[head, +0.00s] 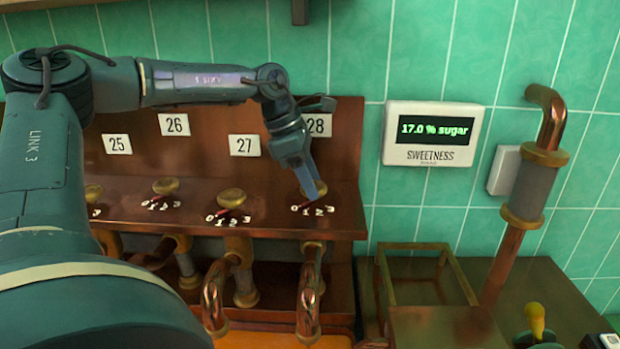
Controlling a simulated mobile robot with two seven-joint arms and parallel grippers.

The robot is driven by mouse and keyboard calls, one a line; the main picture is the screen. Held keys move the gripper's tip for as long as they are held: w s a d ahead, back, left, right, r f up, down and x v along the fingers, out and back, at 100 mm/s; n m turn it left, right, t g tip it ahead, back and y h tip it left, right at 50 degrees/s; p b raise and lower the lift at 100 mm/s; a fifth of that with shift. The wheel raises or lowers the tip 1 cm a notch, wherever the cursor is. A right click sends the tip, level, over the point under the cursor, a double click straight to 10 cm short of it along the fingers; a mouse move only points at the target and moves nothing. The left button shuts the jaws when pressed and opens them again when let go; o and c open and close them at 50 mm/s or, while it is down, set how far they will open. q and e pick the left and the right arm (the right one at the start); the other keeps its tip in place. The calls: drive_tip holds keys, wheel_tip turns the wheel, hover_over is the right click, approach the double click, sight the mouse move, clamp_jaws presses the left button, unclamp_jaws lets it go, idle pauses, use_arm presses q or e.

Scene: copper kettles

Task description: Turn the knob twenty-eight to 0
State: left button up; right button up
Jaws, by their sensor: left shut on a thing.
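The brass knob twenty-eight (320,187) sits on the sloping copper panel under the label 28 (319,125), above a printed 0 to 3 scale (313,210). My left gripper (312,192) reaches down onto it from above and is shut on it. The gripper hides much of the knob, and I cannot tell which number it points to. My right gripper is not in the head view.
Similar knobs stand to the left, under labels 27 (244,145), 26 (174,125) and 25 (117,144). A wall display (433,130) reads 17.0 % sugar. Copper pipes (309,290) hang below the panel. A thick upright pipe (530,180) stands at the right.

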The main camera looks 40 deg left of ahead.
use_arm(q)
drive_tip(key=shift+m+g, duration=0.3)
drive_tip(key=shift+m, duration=0.6)
drive_tip(key=o, duration=1)
drive_tip(key=shift+w, duration=0.1)
drive_tip(key=v, duration=1.2)
drive_tip(key=shift+a, duration=0.2)
drive_tip(key=shift+f, duration=0.15)
